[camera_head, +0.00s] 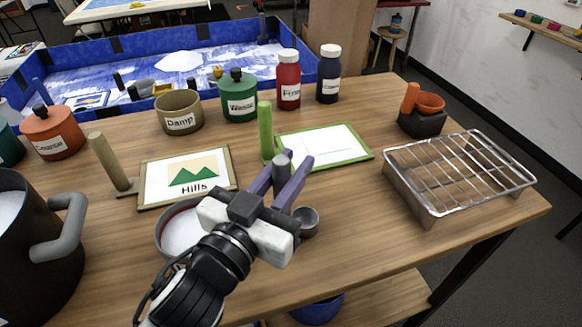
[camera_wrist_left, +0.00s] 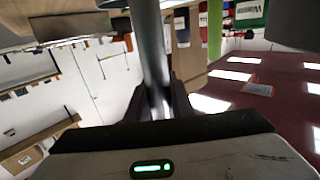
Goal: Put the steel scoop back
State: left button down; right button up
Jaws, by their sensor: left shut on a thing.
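My left gripper (camera_head: 288,170) reaches over the middle of the table. Its purple fingers are shut on the grey handle of the steel scoop (camera_head: 282,163), which stands up between the fingertips. A small round steel bowl (camera_head: 307,219), seemingly the scoop's, shows to the right of the gripper; the join is hidden behind the hand. In the left wrist view the grey handle (camera_wrist_left: 151,45) runs between the fingers. I cannot tell whether the scoop touches the table. My right gripper is not in view.
A bowl of white stuff (camera_head: 175,231) lies partly under my left arm. A dark pot (camera_head: 30,250) stands left. A Hills card (camera_head: 188,181) and a green-framed board (camera_head: 325,145) lie behind. A wire rack (camera_head: 460,170) and an orange scoop in a dark block (camera_head: 423,123) are right.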

aim_at(277, 187)
pick_arm(q)
jog(key=shift+f, duration=0.15)
jog(key=c, duration=1.6)
grip_release()
jog(key=shift+o, duration=0.2)
jog(key=shift+s+r, duration=0.1)
jog(key=shift+r, duration=0.1)
jog(key=v, duration=0.6)
jog(key=shift+s+a+b, duration=0.2)
jog(key=shift+b, duration=0.1)
jog(key=p+v, duration=0.2)
jog(key=v, duration=0.1)
jog(key=shift+r, duration=0.15)
jog(key=shift+p+v, duration=0.95)
jog(key=shift+v, duration=0.2)
